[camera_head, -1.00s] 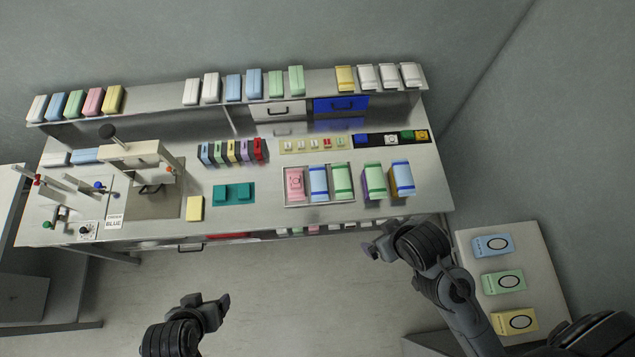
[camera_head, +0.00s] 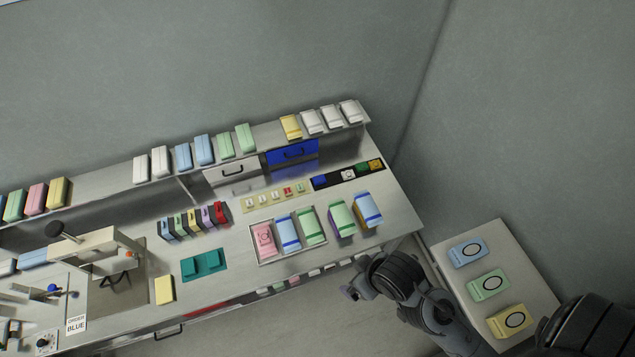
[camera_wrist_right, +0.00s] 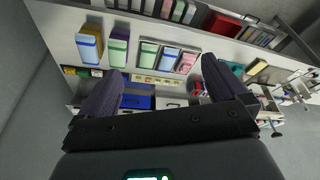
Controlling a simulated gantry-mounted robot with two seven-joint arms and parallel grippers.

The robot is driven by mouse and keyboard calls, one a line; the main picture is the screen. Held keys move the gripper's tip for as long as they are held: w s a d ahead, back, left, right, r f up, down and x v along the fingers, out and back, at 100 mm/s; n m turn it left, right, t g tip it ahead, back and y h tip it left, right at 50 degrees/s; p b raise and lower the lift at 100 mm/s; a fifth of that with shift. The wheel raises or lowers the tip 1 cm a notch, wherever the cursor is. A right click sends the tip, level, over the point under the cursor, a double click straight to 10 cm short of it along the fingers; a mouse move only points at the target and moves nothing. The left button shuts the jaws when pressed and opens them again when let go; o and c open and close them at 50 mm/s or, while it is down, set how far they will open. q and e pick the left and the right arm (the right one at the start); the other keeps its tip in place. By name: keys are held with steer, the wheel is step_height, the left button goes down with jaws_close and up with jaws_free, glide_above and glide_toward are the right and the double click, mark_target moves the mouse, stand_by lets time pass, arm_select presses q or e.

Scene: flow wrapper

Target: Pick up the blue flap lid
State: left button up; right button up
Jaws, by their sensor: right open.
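The blue flap lid (camera_head: 467,252) appears to be the flat light-blue piece with a dark oval outline on the side table at the right in the head view. It lies at the back of a row, behind a green piece (camera_head: 489,285) and a yellow piece (camera_head: 511,320) of the same kind. My right gripper (camera_head: 352,291) is open and empty, in front of the bench and left of the side table, well apart from the lid. Its spread fingers (camera_wrist_right: 163,88) show in the right wrist view, with the bench beyond. My left gripper is out of view.
The side table (camera_head: 535,275) stands close to my right arm. The long bench (camera_head: 225,240) holds a tray (camera_head: 265,258) of coloured packs, two standing packs, a teal block (camera_head: 203,264) and a press at left. A shelf of packs runs along its back.

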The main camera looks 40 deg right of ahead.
steer(key=shift+d, duration=0.15)
steer(key=c, duration=0.4)
